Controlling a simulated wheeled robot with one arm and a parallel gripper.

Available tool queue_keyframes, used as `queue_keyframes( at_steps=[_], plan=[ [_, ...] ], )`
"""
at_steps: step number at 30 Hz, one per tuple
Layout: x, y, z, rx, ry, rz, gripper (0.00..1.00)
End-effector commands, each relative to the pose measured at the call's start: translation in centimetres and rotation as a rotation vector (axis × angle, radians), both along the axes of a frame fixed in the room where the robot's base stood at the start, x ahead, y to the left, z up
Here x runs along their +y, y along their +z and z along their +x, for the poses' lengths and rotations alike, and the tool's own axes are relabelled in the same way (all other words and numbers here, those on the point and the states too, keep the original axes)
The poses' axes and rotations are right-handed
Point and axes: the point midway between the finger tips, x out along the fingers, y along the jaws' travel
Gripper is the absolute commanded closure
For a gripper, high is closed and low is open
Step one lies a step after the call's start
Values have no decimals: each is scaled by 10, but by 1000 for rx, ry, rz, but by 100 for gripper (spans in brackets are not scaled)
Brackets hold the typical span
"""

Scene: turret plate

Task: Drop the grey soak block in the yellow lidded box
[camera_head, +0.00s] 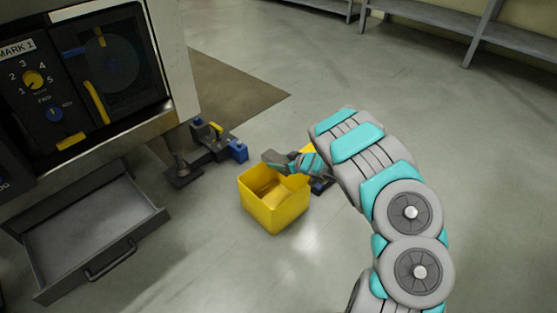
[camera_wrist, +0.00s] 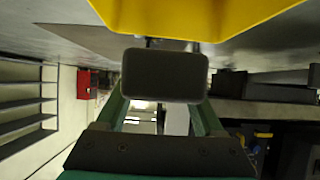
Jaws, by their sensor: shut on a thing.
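The yellow box (camera_head: 273,208) stands open on the floor in the head view, and I can see into it. A small yellow part, perhaps its lid, shows behind my gripper (camera_head: 287,163). My gripper is shut on the grey soak block (camera_head: 273,157), which is held at the box's far rim, over or just behind the opening; I cannot tell which. In the wrist view the dark grey block (camera_wrist: 165,76) sits between the green fingers. A yellow surface (camera_wrist: 200,14) of the box or lid fills the top edge, close to the block.
A machine with a control panel (camera_head: 45,95) and a pulled-out grey drawer (camera_head: 90,235) stands at the left. A dark fixture with blue parts (camera_head: 205,150) lies behind the box. Shelving (camera_head: 470,22) runs along the back wall. The floor in front of the box is clear.

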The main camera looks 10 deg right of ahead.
Motion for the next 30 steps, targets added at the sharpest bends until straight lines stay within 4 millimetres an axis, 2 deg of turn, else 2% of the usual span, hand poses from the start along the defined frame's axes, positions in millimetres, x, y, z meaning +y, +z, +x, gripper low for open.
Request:
queue_keyframes(
  at_steps=[1,6,15,16,24,30],
  plan=[
    [0,-11,0,0,0,0,95],
    [0,-23,0,-1,-1,0,95],
    [0,-23,0,-1,-1,0,95],
    [0,-23,0,-1,-1,0,28],
    [0,-23,0,-1,-1,0,0],
    [0,-23,0,0,0,0,0]
  ],
)
